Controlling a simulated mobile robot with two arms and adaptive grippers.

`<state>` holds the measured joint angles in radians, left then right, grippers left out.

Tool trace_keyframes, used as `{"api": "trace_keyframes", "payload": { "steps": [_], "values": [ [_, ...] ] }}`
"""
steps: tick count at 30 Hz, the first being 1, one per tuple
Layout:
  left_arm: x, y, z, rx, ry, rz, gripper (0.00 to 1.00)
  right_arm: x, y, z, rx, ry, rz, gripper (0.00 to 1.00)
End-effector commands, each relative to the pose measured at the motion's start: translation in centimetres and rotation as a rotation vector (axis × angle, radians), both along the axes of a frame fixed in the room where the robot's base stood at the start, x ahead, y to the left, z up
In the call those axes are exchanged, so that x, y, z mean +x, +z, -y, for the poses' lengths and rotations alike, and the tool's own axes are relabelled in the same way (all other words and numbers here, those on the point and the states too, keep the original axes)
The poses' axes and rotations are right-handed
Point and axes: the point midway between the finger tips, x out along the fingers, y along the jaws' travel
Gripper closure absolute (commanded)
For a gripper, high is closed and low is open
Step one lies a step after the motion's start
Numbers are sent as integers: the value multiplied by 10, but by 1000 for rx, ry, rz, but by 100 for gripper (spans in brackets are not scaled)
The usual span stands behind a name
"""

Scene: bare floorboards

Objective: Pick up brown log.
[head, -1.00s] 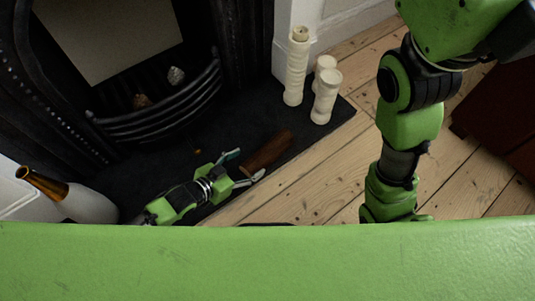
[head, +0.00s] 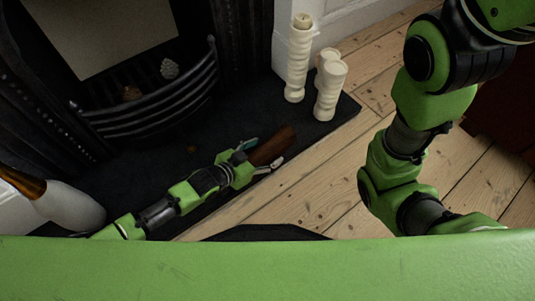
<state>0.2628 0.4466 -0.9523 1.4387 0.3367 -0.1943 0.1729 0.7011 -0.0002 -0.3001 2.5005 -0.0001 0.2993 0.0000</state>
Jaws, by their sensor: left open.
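The brown log (head: 275,145) lies on the dark hearth slab near its front edge, in the middle of the head view. My left gripper (head: 264,154) reaches in from the lower left and is open. Its two fingers lie one on each side of the log's near end. The log's near end is partly hidden by the gripper, and I cannot tell whether the fingers touch it. My right arm comes down on the right side, and its gripper is out of view.
White candle holders (head: 298,62) stand at the hearth's right end. A black fireplace grate (head: 160,112) is behind the log. A white and amber bottle-shaped object (head: 68,205) stands at the left. Bare floorboards (head: 300,195) lie in front of the hearth.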

Motion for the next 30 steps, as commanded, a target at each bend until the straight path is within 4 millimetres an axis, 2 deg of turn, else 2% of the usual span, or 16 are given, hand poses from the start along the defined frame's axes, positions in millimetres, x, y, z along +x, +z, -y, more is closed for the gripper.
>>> {"api": "trace_keyframes", "payload": {
  "steps": [1, 8, 14, 15, 24, 30],
  "values": [
    [3, -4, 2, 0, 0, 0, 34, 0, -5, 0, 0, 0, 0, 100],
    [3, -2, 3, 1, 0, -1, 34, 0, -4, 0, 0, 0, 0, 100],
    [3, -2, 2, 2, 1, -1, 83, 0, -4, 0, -1, 0, 1, 100],
    [3, -2, 2, 2, 1, -1, 87, 0, -4, 0, -1, 0, 1, 100],
    [4, 1, 3, -1, 0, 1, 87, 0, -2, 0, -1, 0, 1, 100],
    [4, 11, 3, -2, 2, 2, 87, 0, 8, 0, -1, 0, 0, 100]
  ]
}}
